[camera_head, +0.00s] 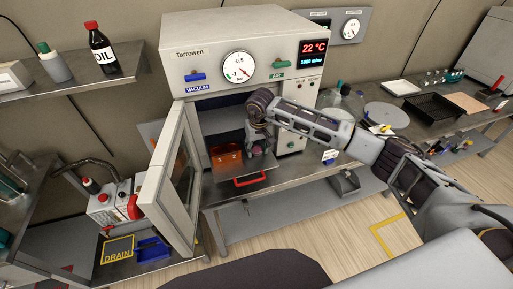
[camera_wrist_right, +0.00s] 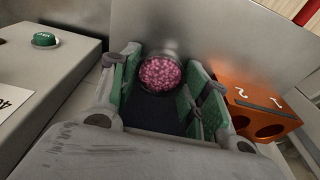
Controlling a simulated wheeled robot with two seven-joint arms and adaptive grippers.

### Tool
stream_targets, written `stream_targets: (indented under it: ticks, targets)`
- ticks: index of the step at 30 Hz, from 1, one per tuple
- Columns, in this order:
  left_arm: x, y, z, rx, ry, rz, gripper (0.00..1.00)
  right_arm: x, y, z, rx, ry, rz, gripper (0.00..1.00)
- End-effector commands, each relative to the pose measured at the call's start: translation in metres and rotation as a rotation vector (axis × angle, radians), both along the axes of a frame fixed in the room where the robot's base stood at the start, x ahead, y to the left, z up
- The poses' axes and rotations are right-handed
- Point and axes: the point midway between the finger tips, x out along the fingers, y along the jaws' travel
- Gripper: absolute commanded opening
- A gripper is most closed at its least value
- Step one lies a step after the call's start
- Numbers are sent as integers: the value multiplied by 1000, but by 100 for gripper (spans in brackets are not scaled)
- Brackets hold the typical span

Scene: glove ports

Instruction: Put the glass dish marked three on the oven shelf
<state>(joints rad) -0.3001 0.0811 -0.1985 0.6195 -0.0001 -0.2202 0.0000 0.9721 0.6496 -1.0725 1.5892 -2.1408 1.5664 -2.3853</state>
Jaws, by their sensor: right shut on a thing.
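The vacuum oven (camera_head: 215,32) stands with its door (camera_head: 165,185) swung open to the left. A metal shelf (camera_head: 238,172) with a red handle (camera_head: 249,180) sticks out at the oven's mouth. My right gripper (camera_head: 258,148) is over the shelf, in front of the oven opening. It is shut on a round glass dish of pink beads (camera_wrist_right: 160,73), which lies between the green-padded fingers in the right wrist view. I cannot read a number on the dish, nor tell if it touches the shelf. My left gripper is not in view.
An orange block (camera_wrist_right: 265,112) with round holes and white marks is close to the right of my right gripper in the wrist view. The open door bounds the left side. A glass jar (camera_head: 343,103) stands on the bench right of the oven.

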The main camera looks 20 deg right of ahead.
Motion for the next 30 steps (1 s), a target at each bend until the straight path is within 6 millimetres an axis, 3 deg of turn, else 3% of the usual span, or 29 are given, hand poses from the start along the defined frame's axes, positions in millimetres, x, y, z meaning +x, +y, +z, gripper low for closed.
stream_targets:
  ticks: [2, 3, 8, 25, 30]
  targets:
    - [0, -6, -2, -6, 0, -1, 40, 0, 0, -2, 0, 0, 0, 19]
    - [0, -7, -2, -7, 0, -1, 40, 0, 0, -2, 0, 0, 0, 48]
    - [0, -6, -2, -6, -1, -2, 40, 0, 0, -2, 0, 0, 0, 68]
    - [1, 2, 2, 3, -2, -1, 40, 0, 0, 2, 0, 1, 0, 68]
    - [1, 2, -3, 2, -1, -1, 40, -2, 0, 18, 0, -2, 0, 68]
